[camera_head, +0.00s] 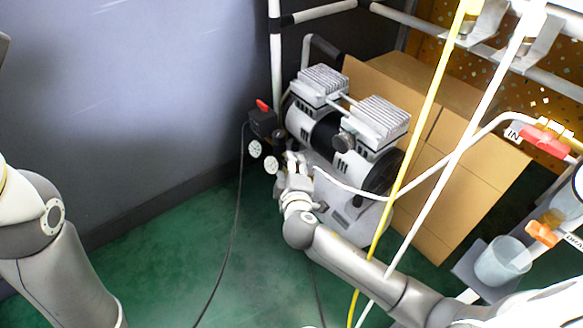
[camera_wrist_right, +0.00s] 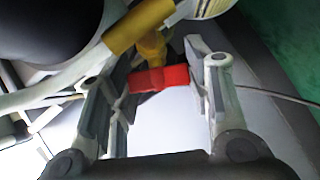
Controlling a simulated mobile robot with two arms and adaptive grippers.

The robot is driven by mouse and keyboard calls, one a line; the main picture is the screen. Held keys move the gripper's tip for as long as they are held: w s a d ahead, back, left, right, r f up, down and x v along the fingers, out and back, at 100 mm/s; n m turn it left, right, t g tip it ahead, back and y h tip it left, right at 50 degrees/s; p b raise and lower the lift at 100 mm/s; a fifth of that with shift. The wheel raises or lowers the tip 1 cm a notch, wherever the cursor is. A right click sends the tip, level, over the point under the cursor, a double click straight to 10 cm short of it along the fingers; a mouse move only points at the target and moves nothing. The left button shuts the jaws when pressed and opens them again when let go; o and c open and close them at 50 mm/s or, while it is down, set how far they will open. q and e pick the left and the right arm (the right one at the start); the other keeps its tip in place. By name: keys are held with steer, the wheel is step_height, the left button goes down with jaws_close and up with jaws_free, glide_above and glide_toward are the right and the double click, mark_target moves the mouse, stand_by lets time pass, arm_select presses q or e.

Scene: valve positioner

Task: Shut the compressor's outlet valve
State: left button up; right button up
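The compressor (camera_head: 325,130) stands on the green floor, with two finned heads and two round gauges at its left end. My right gripper (camera_head: 292,165) is at its front left, by the white hose's end, and hides the outlet valve in the head view. In the right wrist view the valve's red handle (camera_wrist_right: 160,78) lies across the gap between the fingers of my right gripper (camera_wrist_right: 163,92), below a brass fitting (camera_wrist_right: 152,48). The fingers are spread on either side of the handle; I cannot tell whether they touch it. My left gripper is out of view.
A cardboard box (camera_head: 465,185) stands behind the compressor. A red-handled valve (camera_head: 543,138) marked IN, an orange knob (camera_head: 541,233) and a clear cup (camera_head: 502,262) are at the right.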

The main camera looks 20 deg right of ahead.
steer(key=o, duration=0.3)
steer(key=shift+o, duration=0.2)
steer(key=v, duration=1.2)
steer(key=shift+a, duration=0.15)
